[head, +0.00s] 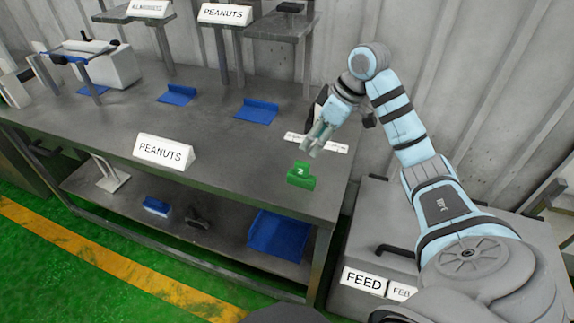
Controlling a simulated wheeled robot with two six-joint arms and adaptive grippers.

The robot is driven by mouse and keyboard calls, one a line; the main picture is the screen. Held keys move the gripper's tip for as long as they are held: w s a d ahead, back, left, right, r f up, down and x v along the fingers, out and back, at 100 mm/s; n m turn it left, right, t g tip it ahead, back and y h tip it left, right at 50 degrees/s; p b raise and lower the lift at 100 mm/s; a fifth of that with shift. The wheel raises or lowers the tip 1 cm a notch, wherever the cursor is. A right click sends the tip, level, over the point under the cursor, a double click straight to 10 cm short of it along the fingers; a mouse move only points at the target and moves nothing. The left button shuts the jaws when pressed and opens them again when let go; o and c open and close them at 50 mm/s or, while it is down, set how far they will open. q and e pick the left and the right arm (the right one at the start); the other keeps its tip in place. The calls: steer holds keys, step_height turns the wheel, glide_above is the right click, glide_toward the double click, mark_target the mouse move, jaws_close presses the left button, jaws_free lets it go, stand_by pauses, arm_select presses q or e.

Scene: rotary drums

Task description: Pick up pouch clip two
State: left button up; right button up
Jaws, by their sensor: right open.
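A green clip marked "2" (301,176) stands on the grey metal table (215,195) near its right front corner. My right gripper (313,150) is open and empty, a little above and behind the green clip, with its fingers pointing down toward the table. It appears apart from the clip. My left gripper does not show.
A white label strip (334,145) lies behind my right gripper. A "PEANUTS" sign (163,151) stands at the table's front edge. Blue trays (257,111) lie farther back. Raised stands (281,27) rise at the rear. A grey "FEED" cabinet (352,255) stands at the right.

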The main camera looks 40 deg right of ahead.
mark_target(296, 173)
steer(key=x, duration=0.4)
steer(key=shift+s+f+b, duration=0.15)
steer(key=shift+s+b, duration=0.1)
steer(key=shift+b, duration=0.1)
steer(key=f, duration=0.1)
steer(key=a+f, duration=0.1)
steer(key=f, duration=0.1)
steer(key=shift+w+a+f+b, duration=0.25)
steer(key=shift+w+a+b, duration=0.05)
steer(key=shift+w+b, duration=0.05)
steer(key=b+x, duration=0.1)
steer(key=x, duration=0.4)
steer(key=shift+d+f, duration=0.1)
steer(key=shift+f, duration=0.3)
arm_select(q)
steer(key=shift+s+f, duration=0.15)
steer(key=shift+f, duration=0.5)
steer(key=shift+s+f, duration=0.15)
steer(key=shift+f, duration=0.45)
arm_select(e)
steer(key=shift+r, duration=0.15)
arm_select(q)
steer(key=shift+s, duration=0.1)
arm_select(e)
steer(key=c, duration=1)
